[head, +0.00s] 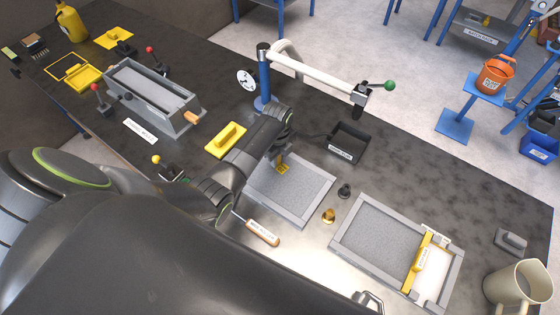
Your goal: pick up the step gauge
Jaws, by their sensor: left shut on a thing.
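The step gauge appears to be the small yellow piece (283,169) at the tip of my left gripper, over the left grey-framed plate (312,215). Only a small part of it shows, and I see no readable label on it. My left gripper (279,158) points down and is shut on it. The wrist and forearm hide much of the jaws. I cannot tell whether the piece touches the plate.
A second framed tray (345,240) with a labelled yellow bar (419,262) is at right. A blue post (264,75) with a white arm and a black bin (348,143) stand behind.

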